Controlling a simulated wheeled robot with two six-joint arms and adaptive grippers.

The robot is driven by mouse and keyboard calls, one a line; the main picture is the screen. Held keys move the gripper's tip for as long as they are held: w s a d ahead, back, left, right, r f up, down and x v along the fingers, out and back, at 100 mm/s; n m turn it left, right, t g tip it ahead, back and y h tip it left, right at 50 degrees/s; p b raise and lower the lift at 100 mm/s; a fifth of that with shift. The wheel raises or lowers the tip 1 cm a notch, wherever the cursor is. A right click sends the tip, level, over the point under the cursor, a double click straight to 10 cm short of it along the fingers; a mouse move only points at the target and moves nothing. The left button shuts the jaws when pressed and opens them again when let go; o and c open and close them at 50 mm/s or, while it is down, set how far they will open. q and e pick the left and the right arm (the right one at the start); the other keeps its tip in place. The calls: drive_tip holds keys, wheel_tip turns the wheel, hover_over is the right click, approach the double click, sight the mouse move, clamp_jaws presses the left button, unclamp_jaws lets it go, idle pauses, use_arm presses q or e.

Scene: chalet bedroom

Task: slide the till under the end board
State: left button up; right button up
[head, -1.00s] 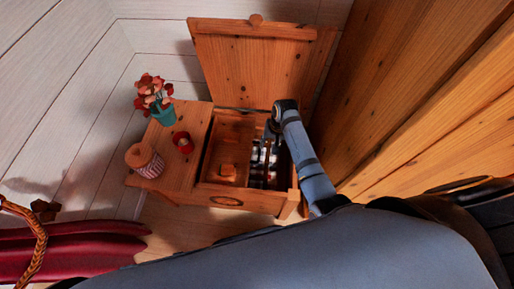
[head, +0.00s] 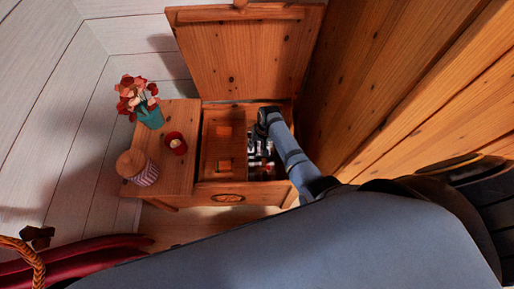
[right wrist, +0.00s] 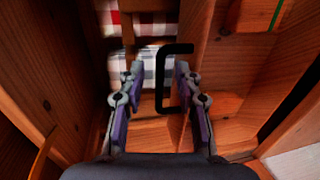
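The till (head: 222,140) is a wooden tray in the left part of the open chest, beside the end board (head: 183,112). A black bracket-shaped handle (right wrist: 162,80) shows in the right wrist view beside a wooden wall that looks like the till's (right wrist: 205,62). My right gripper (right wrist: 158,72) reaches down into the chest with its fingers apart, one on each side of the handle. I cannot tell whether a finger touches it. In the head view my right arm hides part of the chest's right side. My left gripper is not in view.
A flower pot (head: 150,115), a red cup (head: 175,143) and a striped jar (head: 140,168) stand on the end board. The raised lid (head: 240,55) stands behind. Checkered cloth (right wrist: 150,60) lies in the chest. A wooden wall (head: 400,70) rises close on the right.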

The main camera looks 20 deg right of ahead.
drive_tip(key=shift+a+f, duration=0.1)
drive_tip(key=shift+f, duration=0.2)
drive_tip(key=shift+c, duration=0.2)
clamp_jaws()
